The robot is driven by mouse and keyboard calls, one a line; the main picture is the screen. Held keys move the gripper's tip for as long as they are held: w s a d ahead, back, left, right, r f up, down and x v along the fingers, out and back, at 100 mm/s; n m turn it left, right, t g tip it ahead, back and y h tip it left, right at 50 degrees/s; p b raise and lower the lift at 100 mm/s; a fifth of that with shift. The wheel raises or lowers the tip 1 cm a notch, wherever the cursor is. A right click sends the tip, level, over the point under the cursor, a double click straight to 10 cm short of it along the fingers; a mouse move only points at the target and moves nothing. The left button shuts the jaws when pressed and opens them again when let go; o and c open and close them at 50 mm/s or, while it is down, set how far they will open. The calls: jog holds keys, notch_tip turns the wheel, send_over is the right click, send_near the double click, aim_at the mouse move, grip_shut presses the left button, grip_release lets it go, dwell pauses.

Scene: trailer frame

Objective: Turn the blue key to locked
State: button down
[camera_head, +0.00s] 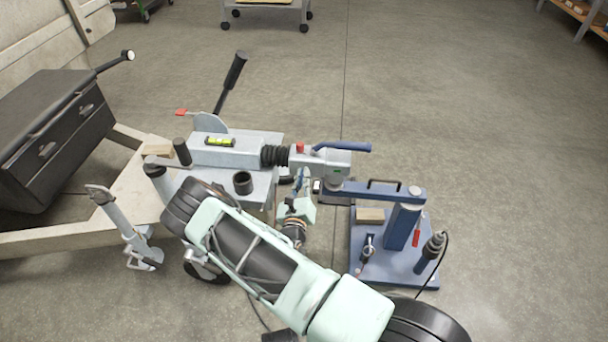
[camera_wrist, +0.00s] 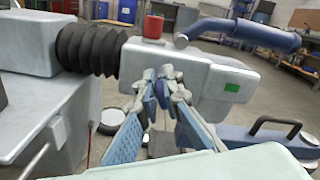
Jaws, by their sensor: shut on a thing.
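The grey coupling head (camera_head: 325,162) sits at the end of the trailer's drawbar. My gripper (camera_head: 301,180) is at its near side, just below it. In the wrist view my gripper (camera_wrist: 162,80) has its fingertips close together against the coupling's side face (camera_wrist: 205,82). A small dark-blue piece, which looks like the blue key (camera_wrist: 161,93), shows between the fingertips, and they are shut on it. The fingers hide most of the key and its lock, so I cannot tell which way it is turned.
A blue lever handle (camera_head: 342,147) and a red knob (camera_head: 300,148) are on top of the coupling. A black bellows (camera_head: 274,156) lies left. A blue stand (camera_head: 405,225) with a blue arm stands close on the right.

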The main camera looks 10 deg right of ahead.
jog(key=n, duration=0.4)
jog(key=f+n, duration=0.1)
jog(key=n, duration=0.3)
jog(key=n+p, duration=0.1)
jog(key=n, duration=0.3)
jog(key=shift+a+f+n, duration=0.15)
jog(key=shift+a+n, duration=0.2)
jog(key=shift+n, duration=0.05)
dwell(0.3)
jog(key=c, duration=2.1)
grip_release()
jog(key=v, duration=0.7)
jog(key=shift+s, duration=0.2)
